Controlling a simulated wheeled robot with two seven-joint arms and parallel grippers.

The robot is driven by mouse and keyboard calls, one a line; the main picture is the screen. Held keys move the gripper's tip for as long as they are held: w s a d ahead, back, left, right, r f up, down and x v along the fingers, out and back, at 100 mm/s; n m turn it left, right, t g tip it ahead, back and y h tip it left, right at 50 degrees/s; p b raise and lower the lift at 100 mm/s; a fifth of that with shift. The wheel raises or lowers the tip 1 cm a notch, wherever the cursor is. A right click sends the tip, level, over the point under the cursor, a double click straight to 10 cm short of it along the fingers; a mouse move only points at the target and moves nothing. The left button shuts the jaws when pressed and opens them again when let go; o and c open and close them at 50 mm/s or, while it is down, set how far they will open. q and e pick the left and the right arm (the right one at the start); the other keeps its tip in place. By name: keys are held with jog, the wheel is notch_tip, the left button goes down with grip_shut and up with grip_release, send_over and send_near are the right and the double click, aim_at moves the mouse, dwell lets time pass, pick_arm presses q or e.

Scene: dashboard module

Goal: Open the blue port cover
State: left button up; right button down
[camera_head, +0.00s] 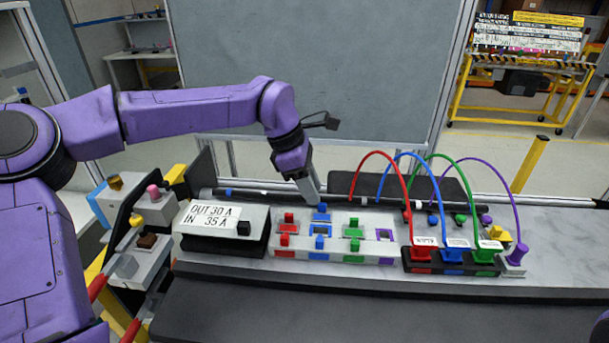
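The port module (335,257) is a white block with a row of red, blue, green and purple ports. The blue port cover (320,228) is in its second column from the left, with blue parts above and below it. Whether the cover is raised or shut is too small to tell. My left gripper (314,201) points down just behind and above the blue column, its tip close to the upper blue part. Contact cannot be made out, nor can the gap between its fingers. My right gripper is out of view.
A grey box with a label reading OUT 30 A, IN 35 A (215,217) stands left of the module. A grey panel (315,65) stands behind.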

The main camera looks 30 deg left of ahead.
pick_arm(q)
jog(key=v, duration=0.7)
jog(key=shift+b, duration=0.3)
jog(key=shift+s, duration=0.1)
